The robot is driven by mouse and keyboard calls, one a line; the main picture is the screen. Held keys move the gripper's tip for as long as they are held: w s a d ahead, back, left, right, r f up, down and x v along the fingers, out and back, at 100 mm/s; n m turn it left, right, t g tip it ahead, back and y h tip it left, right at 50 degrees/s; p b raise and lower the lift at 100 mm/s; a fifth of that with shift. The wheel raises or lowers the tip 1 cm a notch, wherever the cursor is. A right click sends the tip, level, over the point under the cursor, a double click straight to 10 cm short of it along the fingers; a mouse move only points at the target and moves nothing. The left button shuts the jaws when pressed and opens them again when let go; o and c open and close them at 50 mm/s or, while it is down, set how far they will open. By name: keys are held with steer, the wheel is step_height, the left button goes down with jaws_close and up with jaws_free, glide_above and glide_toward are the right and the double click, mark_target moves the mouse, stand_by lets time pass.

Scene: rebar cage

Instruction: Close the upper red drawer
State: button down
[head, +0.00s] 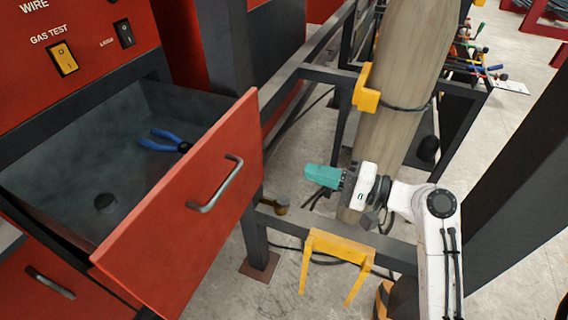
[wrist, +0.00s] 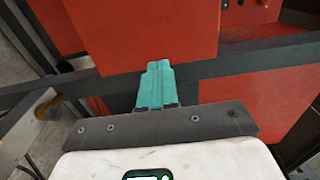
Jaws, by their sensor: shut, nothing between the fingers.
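The upper red drawer (head: 185,225) stands pulled out at the left in the head view, with a grey metal handle (head: 216,183) on its red front. In the wrist view the teal fingers (wrist: 157,68) are together, in front of red panels and a dark frame bar; I cannot tell which panel is which.
A lower red drawer (head: 50,290) is below at the left. A red control panel (head: 70,45) is above the open drawer. Bare floor shows between.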

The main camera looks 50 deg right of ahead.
mark_target(173, 135)
steer(key=p+x, duration=0.3)
steer(key=x, duration=1)
steer(key=shift+w+a+f, duration=0.1)
steer(key=shift+w, duration=0.1)
steer(key=b+x, duration=0.2)
steer(key=x, duration=2.2)
steer(key=shift+f+b, duration=0.2)
steer(key=shift+b, duration=0.15)
steer(key=shift+w+a, duration=0.2)
steer(key=shift+w, duration=0.4)
steer(key=shift+w+r, duration=0.15)
steer(key=shift+r, duration=0.15)
steer(key=shift+a+r, duration=0.1)
